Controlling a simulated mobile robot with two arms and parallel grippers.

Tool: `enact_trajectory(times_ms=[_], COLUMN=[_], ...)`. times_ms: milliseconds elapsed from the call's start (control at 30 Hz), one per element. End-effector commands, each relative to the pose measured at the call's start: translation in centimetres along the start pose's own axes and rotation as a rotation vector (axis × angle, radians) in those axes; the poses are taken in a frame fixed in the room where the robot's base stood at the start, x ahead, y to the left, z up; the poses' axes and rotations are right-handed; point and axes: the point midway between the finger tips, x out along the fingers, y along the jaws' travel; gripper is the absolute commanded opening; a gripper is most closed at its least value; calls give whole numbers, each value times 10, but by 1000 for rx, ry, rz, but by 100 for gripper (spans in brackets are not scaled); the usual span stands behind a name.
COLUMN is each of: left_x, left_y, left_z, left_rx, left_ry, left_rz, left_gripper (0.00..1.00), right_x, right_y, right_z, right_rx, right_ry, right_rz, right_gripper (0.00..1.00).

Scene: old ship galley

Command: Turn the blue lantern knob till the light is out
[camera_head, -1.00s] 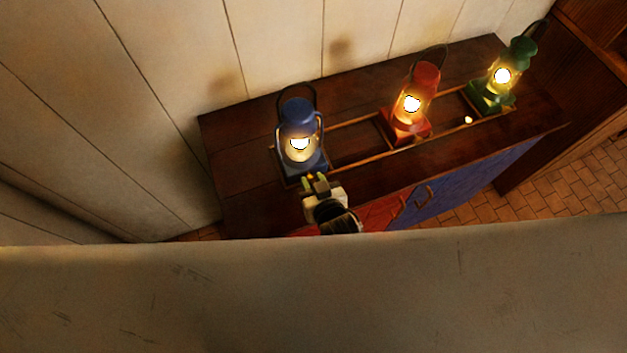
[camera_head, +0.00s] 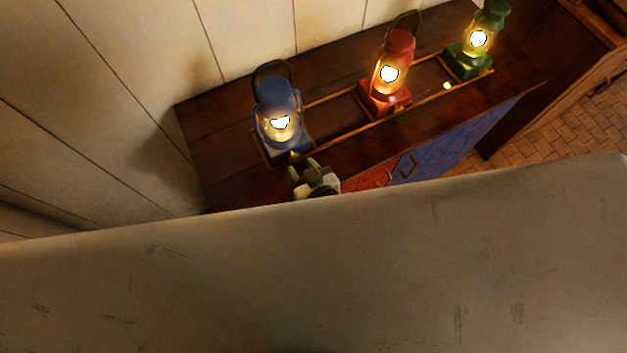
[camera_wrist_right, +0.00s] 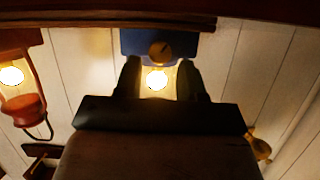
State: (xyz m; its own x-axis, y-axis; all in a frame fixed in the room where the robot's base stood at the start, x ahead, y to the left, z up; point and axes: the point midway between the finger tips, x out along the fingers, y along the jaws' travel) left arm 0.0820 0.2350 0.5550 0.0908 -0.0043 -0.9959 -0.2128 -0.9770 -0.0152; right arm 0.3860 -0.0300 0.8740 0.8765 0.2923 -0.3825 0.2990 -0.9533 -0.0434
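The blue lantern (camera_head: 277,97) stands upright at the left end of the cabinet top, with its light on. Its blue base is at the top of the right wrist view (camera_wrist_right: 188,44), which shows it upside down, with a round brass knob (camera_wrist_right: 160,51) on the front. My right gripper (camera_head: 304,167) is in front of the base. In the wrist view its two dark fingers (camera_wrist_right: 158,72) are apart, with the glowing glass showing between them. The knob appears just beyond the fingertips; I see no grip on it. My left gripper is not in view.
A lit red lantern (camera_head: 398,47) and a lit green lantern (camera_head: 492,17) stand further right on the dark wooden cabinet (camera_head: 225,172). A plank wall (camera_head: 245,35) rises behind. A pale surface close to the head camera blocks the lower head view.

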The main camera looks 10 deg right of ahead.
Motion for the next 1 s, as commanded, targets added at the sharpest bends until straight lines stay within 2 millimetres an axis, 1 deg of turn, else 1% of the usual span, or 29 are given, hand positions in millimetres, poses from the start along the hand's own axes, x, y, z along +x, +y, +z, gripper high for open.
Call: enact_trajectory(times_ms=[33, 200, 300, 400, 533, 767, 867, 967, 1000], left_x=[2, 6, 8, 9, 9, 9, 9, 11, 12], left_y=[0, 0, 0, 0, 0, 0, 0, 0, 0], left_z=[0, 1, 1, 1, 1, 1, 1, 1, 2], left_rx=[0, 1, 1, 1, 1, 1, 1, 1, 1], left_ry=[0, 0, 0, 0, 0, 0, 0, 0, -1], left_rz=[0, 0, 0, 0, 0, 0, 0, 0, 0], left_gripper=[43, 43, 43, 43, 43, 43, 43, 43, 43], right_x=[-11, -44, -59, -68, -74, -74, -74, -70, -68], right_y=[0, 0, 0, 0, 0, 0, -1, -7, -13], right_z=[2, 2, 2, 1, 1, 0, -1, -9, -15], right_rx=[0, 1, 1, 1, 1, 1, 10, 73, 123], right_ry=[-2, -2, -2, -2, -1, -1, 5, 40, 64], right_rz=[0, 0, 0, 0, 0, 0, -5, -36, -61], right_gripper=[40, 40, 40, 40, 40, 40, 54, 55, 55])
